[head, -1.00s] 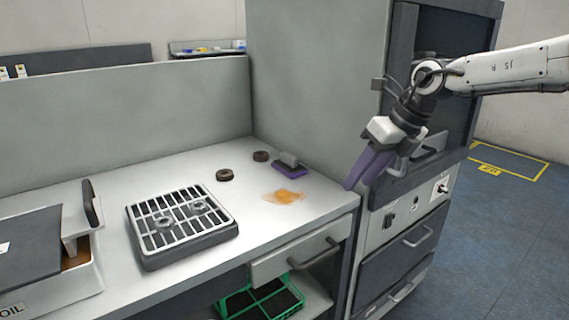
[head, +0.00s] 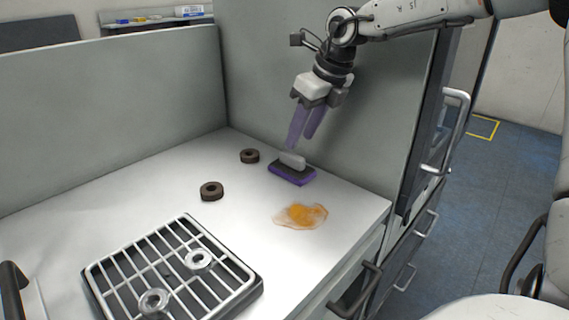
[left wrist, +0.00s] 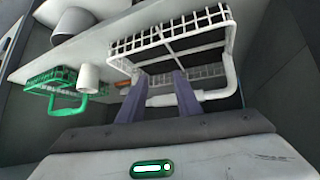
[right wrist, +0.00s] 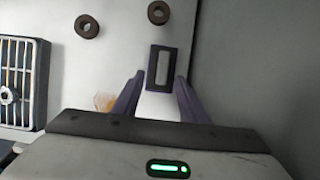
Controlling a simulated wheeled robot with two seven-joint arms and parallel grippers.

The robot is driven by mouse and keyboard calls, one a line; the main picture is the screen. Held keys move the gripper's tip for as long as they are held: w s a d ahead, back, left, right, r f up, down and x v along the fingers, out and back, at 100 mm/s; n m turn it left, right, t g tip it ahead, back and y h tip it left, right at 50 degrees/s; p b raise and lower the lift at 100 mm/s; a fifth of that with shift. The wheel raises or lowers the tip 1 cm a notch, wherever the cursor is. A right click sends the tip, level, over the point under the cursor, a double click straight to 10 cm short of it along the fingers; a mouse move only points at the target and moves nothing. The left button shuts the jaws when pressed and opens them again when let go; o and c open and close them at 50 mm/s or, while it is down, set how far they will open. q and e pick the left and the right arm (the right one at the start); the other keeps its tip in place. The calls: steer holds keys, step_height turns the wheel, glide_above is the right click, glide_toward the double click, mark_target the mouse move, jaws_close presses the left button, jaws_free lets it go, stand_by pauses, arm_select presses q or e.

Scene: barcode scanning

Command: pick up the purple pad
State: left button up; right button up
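The purple pad (head: 292,174) lies on the white counter near the back panel, with a grey handle on its dark top. In the right wrist view the pad (right wrist: 151,68) lies ahead, between the lines of the fingertips. My right gripper (head: 298,144) points down just above and behind the pad's handle, its purple fingers apart. It also shows in the right wrist view (right wrist: 160,80), open and empty. My left gripper (left wrist: 157,78) is open in the left wrist view, in front of a white wire basket (left wrist: 172,42), and is not in the head view.
An orange spill (head: 302,215) lies in front of the pad. Two dark rings (head: 211,191) lie to the left. A metal grate tray (head: 251,283) with two nuts stands at front left. A grey panel (head: 300,60) rises behind. A green basket (left wrist: 50,85) shows in the left wrist view.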

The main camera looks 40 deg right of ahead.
mark_target(294, 155)
steer(key=x, duration=0.7)
steer(key=shift+d+f, duration=0.25)
jaws_close()
